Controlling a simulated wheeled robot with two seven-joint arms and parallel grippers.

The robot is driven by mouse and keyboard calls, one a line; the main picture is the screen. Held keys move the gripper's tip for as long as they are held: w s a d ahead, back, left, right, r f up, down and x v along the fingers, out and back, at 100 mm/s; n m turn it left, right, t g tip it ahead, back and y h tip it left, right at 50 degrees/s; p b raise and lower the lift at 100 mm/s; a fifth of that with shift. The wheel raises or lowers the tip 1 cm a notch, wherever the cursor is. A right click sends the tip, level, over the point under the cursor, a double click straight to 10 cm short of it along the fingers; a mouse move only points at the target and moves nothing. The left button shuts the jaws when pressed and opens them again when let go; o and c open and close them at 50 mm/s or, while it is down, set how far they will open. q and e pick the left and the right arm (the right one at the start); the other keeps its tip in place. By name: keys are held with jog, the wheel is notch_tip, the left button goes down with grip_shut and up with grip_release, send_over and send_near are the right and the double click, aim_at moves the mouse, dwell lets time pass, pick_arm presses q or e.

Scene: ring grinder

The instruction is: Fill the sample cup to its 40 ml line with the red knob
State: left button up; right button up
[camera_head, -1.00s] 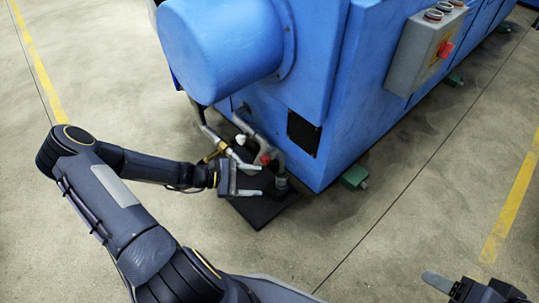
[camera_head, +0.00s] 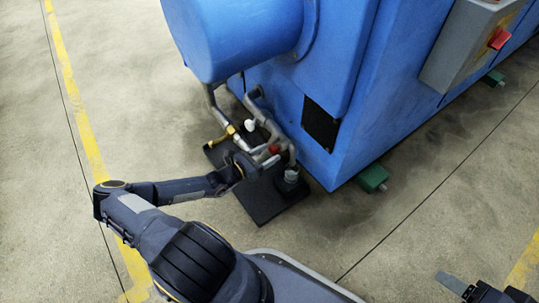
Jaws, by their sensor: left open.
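The red knob (camera_head: 275,149) sits on the grey pipework at the foot of the blue machine. My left gripper (camera_head: 269,156) is open, with its fingers close beside the red knob. I cannot tell whether they touch it. The sample cup (camera_head: 291,176) appears as a small grey vessel under the pipe's downward end, on a black plate (camera_head: 262,203). Its 40 ml line and its contents are too small to make out. My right gripper (camera_head: 455,283) is only partly in view at the bottom right, away from the pipes.
The blue machine (camera_head: 350,110) rises behind. A grey control box with a red switch (camera_head: 499,38) is at the upper right.

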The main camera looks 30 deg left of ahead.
pick_arm(q)
jog(key=shift+w+d, duration=0.25)
jog(key=shift+w, duration=0.3)
